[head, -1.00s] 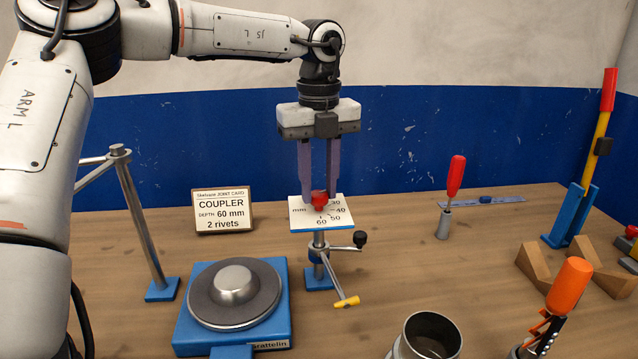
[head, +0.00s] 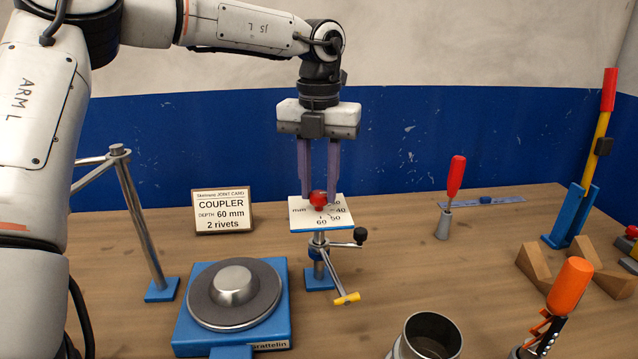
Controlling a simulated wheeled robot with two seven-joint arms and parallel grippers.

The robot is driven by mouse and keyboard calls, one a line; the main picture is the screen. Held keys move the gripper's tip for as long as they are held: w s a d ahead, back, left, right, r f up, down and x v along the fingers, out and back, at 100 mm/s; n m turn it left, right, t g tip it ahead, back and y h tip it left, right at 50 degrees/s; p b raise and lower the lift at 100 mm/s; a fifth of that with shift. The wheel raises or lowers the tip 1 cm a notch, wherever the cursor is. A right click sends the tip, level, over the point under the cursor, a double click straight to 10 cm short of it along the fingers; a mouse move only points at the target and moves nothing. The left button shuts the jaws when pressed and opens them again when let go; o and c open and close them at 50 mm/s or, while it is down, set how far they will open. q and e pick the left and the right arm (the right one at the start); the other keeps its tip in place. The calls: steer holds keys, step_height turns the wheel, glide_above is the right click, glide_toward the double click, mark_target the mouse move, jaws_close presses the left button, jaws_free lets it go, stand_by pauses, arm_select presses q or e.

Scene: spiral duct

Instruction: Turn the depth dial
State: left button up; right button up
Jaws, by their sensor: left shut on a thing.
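The depth dial (head: 320,222) is a small white plate on a post in the middle of the bench. It is marked "mm" with 40, 50 and 60 readable, and the number at its far right is partly covered by a finger. A red knob (head: 318,199) sits on the dial. My left gripper (head: 319,198) points straight down with its two fingers on either side of the knob, shut on it. The dial's exact pointer position is too small to tell. The joint card (head: 222,211) reads COUPLER, depth 60 mm, 2 rivets. My right gripper is out of view.
Below the dial are a crank with a yellow grip (head: 346,298) and a black ball knob (head: 360,235). A blue-based turntable (head: 282,325) stands front left. A metal duct (head: 432,330), a red-handled tool (head: 455,180) and an orange-handled tool (head: 571,284) stand to the right.

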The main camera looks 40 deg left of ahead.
arm_select(q)
steer(key=m, duration=0.4)
steer(key=shift+m, duration=0.3)
steer(key=m, duration=0.3)
steer(key=shift+m, duration=0.3)
steer(key=m, duration=0.4)
steer(key=shift+m, duration=2.2)
steer(key=o, duration=1.1)
steer(key=shift+c, duration=0.2)
